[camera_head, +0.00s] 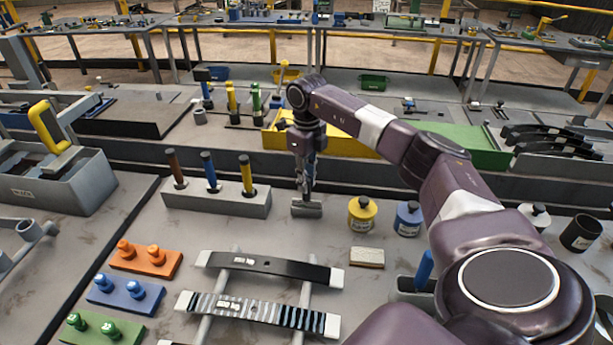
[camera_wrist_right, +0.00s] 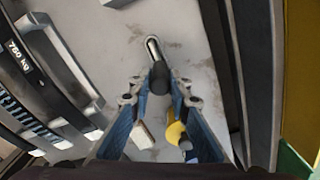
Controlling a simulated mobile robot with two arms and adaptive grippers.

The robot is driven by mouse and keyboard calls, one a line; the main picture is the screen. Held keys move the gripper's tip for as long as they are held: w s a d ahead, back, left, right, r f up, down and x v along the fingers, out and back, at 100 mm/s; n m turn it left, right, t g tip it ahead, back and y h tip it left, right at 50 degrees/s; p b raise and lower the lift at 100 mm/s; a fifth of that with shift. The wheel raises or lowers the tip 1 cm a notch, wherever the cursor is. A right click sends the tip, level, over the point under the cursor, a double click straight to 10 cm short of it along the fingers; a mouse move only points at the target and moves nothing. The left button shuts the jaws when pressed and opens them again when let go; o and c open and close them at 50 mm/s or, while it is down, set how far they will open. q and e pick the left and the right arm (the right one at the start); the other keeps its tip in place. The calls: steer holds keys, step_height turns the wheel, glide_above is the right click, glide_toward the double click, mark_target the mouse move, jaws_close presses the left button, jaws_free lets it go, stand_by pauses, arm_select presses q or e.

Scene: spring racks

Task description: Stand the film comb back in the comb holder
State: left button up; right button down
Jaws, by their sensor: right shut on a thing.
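My right gripper (camera_head: 305,188) points straight down over the table, right of the grey block with three upright handled tools. A small grey bar (camera_head: 306,209) shows just below its fingertips. In the right wrist view the gripper (camera_wrist_right: 160,92) has its blue fingers on either side of a slim dark piece with a shiny rounded end (camera_wrist_right: 153,50), which I take to be the film comb. The fingers hide much of it. I cannot tell whether the bar is part of the comb or its holder, or whether it touches the table. My left gripper is not in view.
The grey block (camera_head: 215,203) holds brown, blue and yellow handles. A yellow pot (camera_head: 362,214), a blue pot (camera_head: 408,219) and a beige block (camera_head: 367,258) stand to the right. Leaf springs (camera_head: 268,268) lie in front. A yellow tray (camera_head: 350,140) is behind.

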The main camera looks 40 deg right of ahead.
steer(key=shift+f+b, duration=0.35)
steer(key=shift+f, duration=0.35)
steer(key=c, duration=1.7)
jaws_free()
steer(key=shift+o, duration=0.5)
steer(key=o, duration=0.4)
steer(key=shift+c, duration=0.2)
steer(key=shift+r+p, duration=2.8)
steer(key=shift+r, duration=0.75)
